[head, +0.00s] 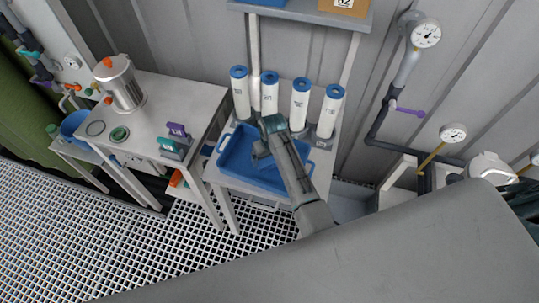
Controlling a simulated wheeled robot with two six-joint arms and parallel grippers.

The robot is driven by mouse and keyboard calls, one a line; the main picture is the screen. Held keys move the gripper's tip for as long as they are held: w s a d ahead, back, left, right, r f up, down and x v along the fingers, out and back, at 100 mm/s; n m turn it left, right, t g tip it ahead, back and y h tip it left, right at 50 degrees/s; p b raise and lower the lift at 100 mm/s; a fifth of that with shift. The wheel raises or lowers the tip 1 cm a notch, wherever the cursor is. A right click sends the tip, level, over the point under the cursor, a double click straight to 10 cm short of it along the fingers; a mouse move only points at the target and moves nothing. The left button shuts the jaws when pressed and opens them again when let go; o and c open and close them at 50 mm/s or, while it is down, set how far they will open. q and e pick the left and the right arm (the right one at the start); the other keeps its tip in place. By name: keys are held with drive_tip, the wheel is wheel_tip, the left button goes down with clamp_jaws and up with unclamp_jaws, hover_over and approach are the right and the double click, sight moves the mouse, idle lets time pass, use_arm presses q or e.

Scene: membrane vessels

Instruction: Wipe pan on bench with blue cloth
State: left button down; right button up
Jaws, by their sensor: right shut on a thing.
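The blue pan (232,166) is a shallow rectangular tray with handles, lying on a light bench (223,181). My right arm reaches over it from the lower right. My right gripper (266,143) is over the pan and shut on the blue cloth (261,152), which shows as a darker blue patch just beside the jaws. The gripper and forearm hide part of the cloth and the pan's middle and right. I cannot tell whether the cloth touches the pan floor.
Several white cylinders with blue caps (270,92) stand close behind the pan. A shelf (300,12) is above them. Left is a table (178,98) with a metal vessel (121,86) and small parts. Pipes and gauges (426,33) are at right. Grating floor is free in front.

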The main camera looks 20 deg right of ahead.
drive_tip(key=shift+f, duration=0.4)
drive_tip(key=shift+f+b, duration=0.45)
drive_tip(key=shift+f, duration=0.2)
drive_tip(key=shift+r, duration=0.1)
drive_tip(key=shift+w+a, duration=1.15)
drive_tip(key=shift+a, duration=0.25)
drive_tip(key=shift+s+d+p, duration=0.15)
drive_tip(key=shift+s+p, duration=0.05)
drive_tip(key=shift+p, duration=0.15)
drive_tip(key=shift+s+d+f, duration=0.15)
drive_tip(key=shift+s+d, duration=0.45)
drive_tip(key=shift+d, duration=0.05)
drive_tip(key=shift+s+d+f, duration=0.15)
drive_tip(key=shift+s+d, duration=0.45)
drive_tip(key=shift+d, duration=0.05)
drive_tip(key=shift+w+r, duration=0.15)
drive_tip(key=shift+r, duration=1.4)
drive_tip(key=shift+w+r, duration=0.1)
drive_tip(key=shift+r, duration=1.4)
